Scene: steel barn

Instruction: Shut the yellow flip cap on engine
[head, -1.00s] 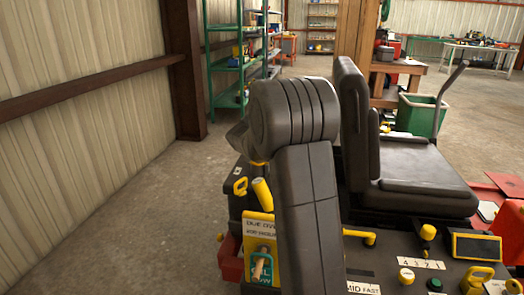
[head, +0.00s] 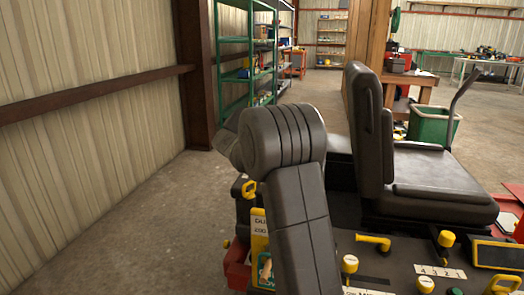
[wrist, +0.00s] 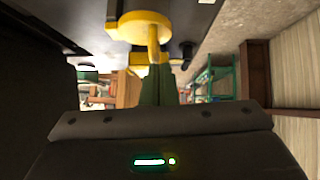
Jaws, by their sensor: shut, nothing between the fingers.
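In the wrist view a yellow round cap (wrist: 140,27) with a yellow stem shows at the top, just beyond my fingertips; it looks like the flip cap. Whether it is tilted open or touched by my fingers I cannot tell. My gripper (wrist: 155,72) is shut and empty, its dark green fingers close below the yellow parts. In the head view my own arm hides my gripper. A yellow ring-shaped part (head: 249,189) shows on the machine left of my arm; I cannot tell if it belongs to the cap.
The machine carries a black seat (head: 440,185), a yellow bent handle (head: 374,241) and several yellow knobs on its panel. A corrugated wall (head: 90,150) stands at the left, with a green shelf (head: 233,90) behind. The concrete floor (head: 150,215) between wall and machine is clear.

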